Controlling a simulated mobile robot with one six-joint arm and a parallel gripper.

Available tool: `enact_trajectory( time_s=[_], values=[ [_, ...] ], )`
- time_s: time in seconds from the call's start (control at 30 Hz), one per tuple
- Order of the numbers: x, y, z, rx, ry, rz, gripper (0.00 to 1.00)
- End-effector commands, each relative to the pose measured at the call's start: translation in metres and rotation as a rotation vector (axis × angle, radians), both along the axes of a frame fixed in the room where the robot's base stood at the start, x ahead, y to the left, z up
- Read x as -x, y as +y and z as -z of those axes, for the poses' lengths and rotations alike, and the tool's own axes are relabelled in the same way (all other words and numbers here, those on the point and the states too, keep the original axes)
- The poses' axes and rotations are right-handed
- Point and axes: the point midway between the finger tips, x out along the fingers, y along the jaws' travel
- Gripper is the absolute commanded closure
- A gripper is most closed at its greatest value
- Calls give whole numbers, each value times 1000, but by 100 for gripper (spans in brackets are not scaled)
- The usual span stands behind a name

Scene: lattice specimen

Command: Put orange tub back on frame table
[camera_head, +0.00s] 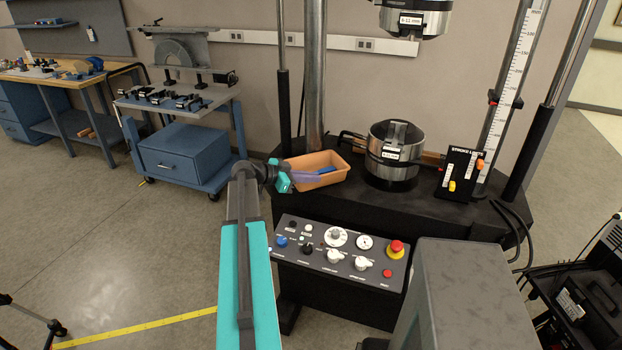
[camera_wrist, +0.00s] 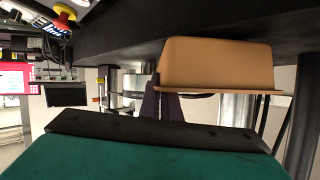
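The orange tub (camera_head: 318,161) is upright at the left part of the black frame table (camera_head: 408,200), left of the steel cylinder. A blue item (camera_head: 327,170) lies inside it. My gripper (camera_head: 308,177) reaches in from the left at the tub's near-left wall. In the wrist view, which is upside down, the tub (camera_wrist: 215,62) has its base against the dark table top (camera_wrist: 110,40). The close-set dark fingers (camera_wrist: 158,97) overlap one end of its rim and look shut on it. The exact contact is partly hidden.
A steel cylinder (camera_head: 394,153) and the stroke limits panel (camera_head: 460,174) stand on the table right of the tub. A steel column (camera_head: 315,70) rises behind it. The control panel (camera_head: 338,250) with knobs is in front. A blue cart (camera_head: 180,160) stands left.

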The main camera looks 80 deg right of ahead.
Motion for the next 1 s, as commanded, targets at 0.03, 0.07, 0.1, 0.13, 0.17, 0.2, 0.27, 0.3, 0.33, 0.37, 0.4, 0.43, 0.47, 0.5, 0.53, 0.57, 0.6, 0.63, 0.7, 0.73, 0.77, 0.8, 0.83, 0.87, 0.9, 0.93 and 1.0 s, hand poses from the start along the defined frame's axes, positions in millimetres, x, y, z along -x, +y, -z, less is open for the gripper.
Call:
enact_trajectory(
  time_s=[0.03, 0.07, 0.1, 0.13, 0.17, 0.2, 0.27, 0.3, 0.33, 0.37, 0.4, 0.43, 0.47, 0.5, 0.53, 0.57, 0.6, 0.63, 0.7, 0.73, 0.77, 0.8, 0.83, 0.87, 0.9, 0.93, 1.0],
  values=[
    [0, 0, 0, 1, 0, 0, 100],
    [0, 0, 1, 1, 0, 0, 100],
    [0, 0, 1, 1, 0, 0, 100],
    [0, 0, 1, 1, 0, 0, 100],
    [0, 0, 2, 1, 0, 0, 100],
    [0, 0, 2, 1, 0, 0, 100],
    [0, 0, 3, 1, 0, 0, 100],
    [0, 0, 3, 1, 0, 0, 100],
    [0, 0, 3, 1, 0, 0, 100],
    [0, 0, 4, 1, 0, 0, 100],
    [0, 0, 4, 1, 0, 0, 100],
    [0, 0, 4, 1, 0, 0, 100],
    [0, 0, 5, 1, 0, 0, 100],
    [0, 0, 5, 1, 0, 0, 100],
    [0, 0, 5, 1, 1, 0, 100],
    [0, 0, 5, 1, 0, 0, 96],
    [0, 0, 5, 1, 1, 0, 89],
    [0, 0, 5, 1, 1, 0, 84],
    [0, 0, 5, 1, 1, 0, 75],
    [0, 0, 5, 1, 1, 0, 75],
    [0, 0, 5, 1, 1, 0, 75],
    [0, 0, 5, 1, 1, 0, 75],
    [0, 0, 5, 0, 0, 0, 75],
    [0, 0, 5, 0, 0, 0, 75],
    [0, 0, 6, -1, -1, 0, 75],
    [0, 0, 6, -1, -1, 0, 75],
    [0, 0, 6, -1, -1, 0, 75]
  ],
)
